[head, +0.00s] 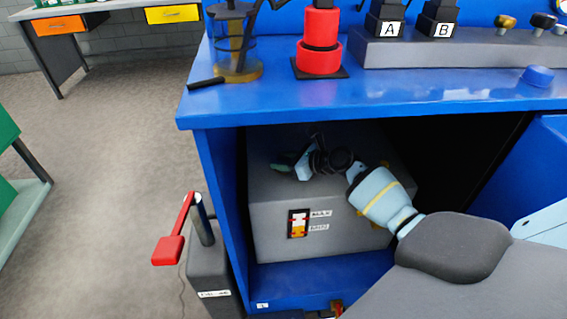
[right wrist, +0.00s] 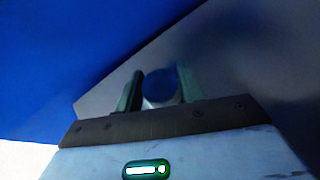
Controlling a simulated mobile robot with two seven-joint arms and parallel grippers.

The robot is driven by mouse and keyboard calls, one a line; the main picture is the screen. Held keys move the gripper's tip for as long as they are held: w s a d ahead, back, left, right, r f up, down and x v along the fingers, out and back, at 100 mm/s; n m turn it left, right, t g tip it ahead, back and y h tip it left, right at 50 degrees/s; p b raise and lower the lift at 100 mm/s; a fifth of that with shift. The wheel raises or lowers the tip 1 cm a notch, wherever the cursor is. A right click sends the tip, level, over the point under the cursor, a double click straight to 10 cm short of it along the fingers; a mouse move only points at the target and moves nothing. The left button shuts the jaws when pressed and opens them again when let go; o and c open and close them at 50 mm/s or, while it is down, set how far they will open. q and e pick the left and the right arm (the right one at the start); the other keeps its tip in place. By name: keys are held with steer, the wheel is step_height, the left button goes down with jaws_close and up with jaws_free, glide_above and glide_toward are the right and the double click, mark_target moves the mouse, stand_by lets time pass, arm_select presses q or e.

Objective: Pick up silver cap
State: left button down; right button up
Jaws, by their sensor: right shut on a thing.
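My right gripper (head: 292,166) reaches into the blue cabinet, over the top of a grey tank (head: 275,225). In the right wrist view its two dark green fingers (right wrist: 161,88) are shut on a small round silver cap (right wrist: 162,100). The cap's end face looks blue, perhaps from reflection. In the head view the cap cannot be made out, as the gripper covers that spot. I cannot tell whether the cap still touches the tank. My left gripper is not in view.
The blue bench top (head: 440,92) overhangs the tank, and the cabinet's left wall (head: 222,205) stands close beside it. A red-handled lever (head: 170,247) stands outside on the left. A red cylinder (head: 319,55) and a blue knob (head: 538,76) are on the bench.

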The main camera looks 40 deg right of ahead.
mark_target(284, 160)
step_height(284, 160, up, 9)
steer(key=p, duration=0.3)
steer(key=shift+f, duration=0.2)
steer(key=shift+r+p, duration=0.35)
steer(key=shift+r, duration=0.35)
